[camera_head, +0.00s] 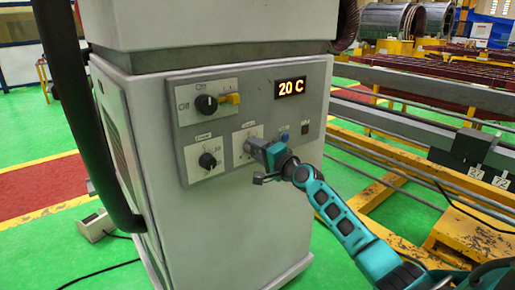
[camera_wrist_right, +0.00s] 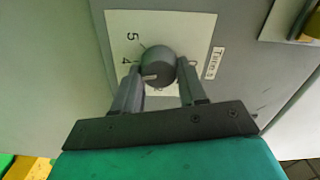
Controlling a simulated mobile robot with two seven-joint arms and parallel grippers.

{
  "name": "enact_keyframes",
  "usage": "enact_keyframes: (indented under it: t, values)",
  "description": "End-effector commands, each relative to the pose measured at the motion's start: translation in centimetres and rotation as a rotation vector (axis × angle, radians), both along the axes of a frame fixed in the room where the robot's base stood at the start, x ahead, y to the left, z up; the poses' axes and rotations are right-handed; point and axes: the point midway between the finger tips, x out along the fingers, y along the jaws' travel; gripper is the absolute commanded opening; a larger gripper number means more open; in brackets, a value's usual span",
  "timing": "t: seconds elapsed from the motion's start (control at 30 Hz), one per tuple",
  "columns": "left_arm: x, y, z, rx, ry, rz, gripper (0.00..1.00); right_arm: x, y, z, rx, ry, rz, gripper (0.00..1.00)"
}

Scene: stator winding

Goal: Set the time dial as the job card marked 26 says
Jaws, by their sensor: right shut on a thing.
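The time dial (camera_wrist_right: 157,66) is a round dark grey knob on a white scale plate (camera_wrist_right: 180,25) with the digits 5 and 4 legible. Its pale pointer mark faces the lower left in the right wrist view. My right gripper (camera_wrist_right: 160,75) is shut on this knob, one finger at each side. In the head view my right gripper (camera_head: 262,152) covers the knob on the panel. Two small white cards, one (camera_head: 475,173) and another (camera_head: 500,182), hang at the right; their numbers are too small to read surely. My left gripper is out of view.
Yellow frames and rails (camera_head: 385,175) stand close at the right.

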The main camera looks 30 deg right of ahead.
Motion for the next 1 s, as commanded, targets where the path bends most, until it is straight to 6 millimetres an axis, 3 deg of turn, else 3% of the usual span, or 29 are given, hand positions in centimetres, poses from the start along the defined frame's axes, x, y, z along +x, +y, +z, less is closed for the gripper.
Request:
enact_keyframes:
  t: [0.6, 1.0]
  values:
    - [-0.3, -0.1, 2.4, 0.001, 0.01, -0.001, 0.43, 0.0, 0.1, 0.0, 0.588, 0.046, 0.0, 0.11]
    - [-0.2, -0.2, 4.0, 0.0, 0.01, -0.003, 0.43, 0.0, 0.1, -0.2, 0.889, 0.07, 0.0, 0.11]
